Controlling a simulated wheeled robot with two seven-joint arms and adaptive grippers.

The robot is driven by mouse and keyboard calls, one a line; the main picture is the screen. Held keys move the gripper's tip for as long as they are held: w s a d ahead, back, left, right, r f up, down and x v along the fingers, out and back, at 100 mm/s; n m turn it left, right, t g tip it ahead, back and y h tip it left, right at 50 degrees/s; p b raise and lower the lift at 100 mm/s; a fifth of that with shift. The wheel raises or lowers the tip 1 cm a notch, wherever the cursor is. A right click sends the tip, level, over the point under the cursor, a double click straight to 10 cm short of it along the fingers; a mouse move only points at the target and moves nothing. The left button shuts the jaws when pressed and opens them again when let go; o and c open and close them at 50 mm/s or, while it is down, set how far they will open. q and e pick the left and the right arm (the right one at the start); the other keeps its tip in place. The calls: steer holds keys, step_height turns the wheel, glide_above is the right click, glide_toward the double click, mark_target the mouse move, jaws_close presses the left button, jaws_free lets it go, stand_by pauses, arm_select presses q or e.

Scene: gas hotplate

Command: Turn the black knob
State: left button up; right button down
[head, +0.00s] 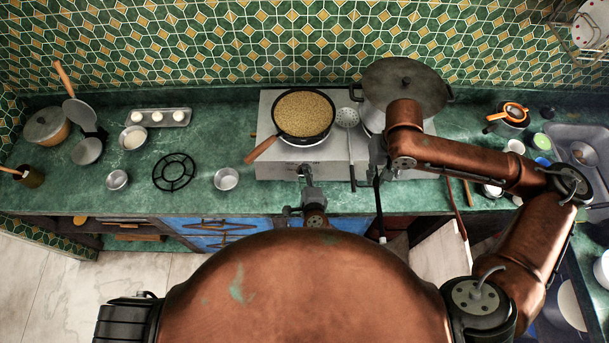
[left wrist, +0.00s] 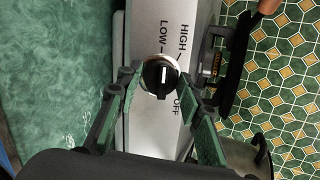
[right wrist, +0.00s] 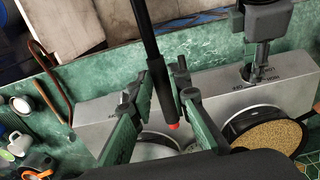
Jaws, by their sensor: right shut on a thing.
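The black knob (left wrist: 160,78) is on the hotplate's front panel, with LOW, HIGH and OFF printed around it. Its white mark runs up and down in the left wrist view. My left gripper (head: 306,172) is open, with its fingers on either side of the knob and gaps visible. In the head view the gripper hides the knob. My right gripper (head: 377,158) is shut on a black rod (right wrist: 150,45) with a red part, held near the front of the hotplate (head: 273,173).
A pan of grain (head: 303,114) and a large lidded pot (head: 405,90) stand on the hotplate. A black trivet (head: 174,171) and small metal bowls sit on the counter at left. Jars and a sink (head: 580,140) are at right.

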arm_select(q)
steer(key=shift+o, duration=1.4)
